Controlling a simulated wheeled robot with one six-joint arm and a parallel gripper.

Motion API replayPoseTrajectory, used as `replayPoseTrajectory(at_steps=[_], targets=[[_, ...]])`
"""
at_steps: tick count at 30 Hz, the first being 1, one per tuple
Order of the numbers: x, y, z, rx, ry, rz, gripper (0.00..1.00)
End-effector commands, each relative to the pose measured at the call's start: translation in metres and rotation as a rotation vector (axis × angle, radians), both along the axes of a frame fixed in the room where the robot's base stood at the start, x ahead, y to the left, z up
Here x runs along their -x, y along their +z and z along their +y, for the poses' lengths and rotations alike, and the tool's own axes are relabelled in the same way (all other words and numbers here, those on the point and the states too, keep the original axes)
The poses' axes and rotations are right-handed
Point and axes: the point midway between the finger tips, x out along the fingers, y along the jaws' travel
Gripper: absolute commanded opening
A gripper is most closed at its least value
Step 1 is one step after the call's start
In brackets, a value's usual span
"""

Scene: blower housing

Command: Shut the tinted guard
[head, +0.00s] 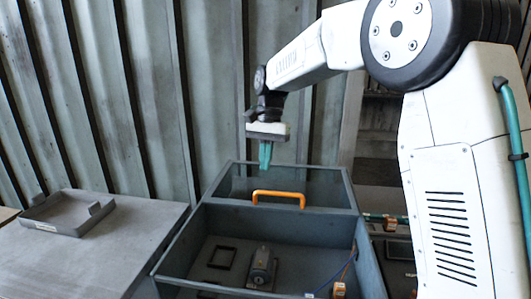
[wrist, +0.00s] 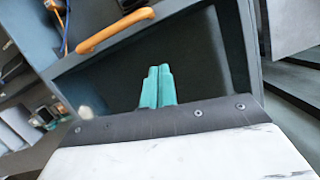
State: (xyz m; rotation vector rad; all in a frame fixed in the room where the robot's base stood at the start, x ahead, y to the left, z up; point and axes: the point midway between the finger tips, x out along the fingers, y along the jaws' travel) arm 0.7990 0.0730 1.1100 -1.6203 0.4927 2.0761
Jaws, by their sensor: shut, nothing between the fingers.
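The tinted guard (head: 325,190) is a dark see-through panel over the far part of the grey blower housing (head: 205,236). An orange handle (head: 279,194) stands along its near edge. The near part of the housing is uncovered, with its inside in view. My gripper (head: 265,166) has teal fingers, pressed together and empty, above the far end of the housing, beyond the handle. In the wrist view the fingers (wrist: 158,72) point over the dark guard (wrist: 205,60), and the handle (wrist: 115,30) lies to their upper left. I see no contact between fingers and handle.
Inside the housing are a grey motor-like part (head: 262,268), a dark square frame (head: 222,257) and a blue cable (head: 346,266). A grey table (head: 110,250) with a shallow tray (head: 68,214) stands left. A ribbed metal wall (head: 150,90) rises behind.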

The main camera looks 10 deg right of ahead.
Motion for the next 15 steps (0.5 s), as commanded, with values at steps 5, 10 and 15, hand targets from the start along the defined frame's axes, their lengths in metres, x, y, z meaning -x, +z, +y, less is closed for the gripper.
replayPoseTrajectory(at_steps=[5,10,15], targets=[[0.009,-0.039,0.006,0.000,0.001,0.003,0.00],[0.026,-0.050,0.017,-0.001,0.003,0.000,0.00],[0.040,-0.050,0.027,0.000,0.002,0.000,0.00]])
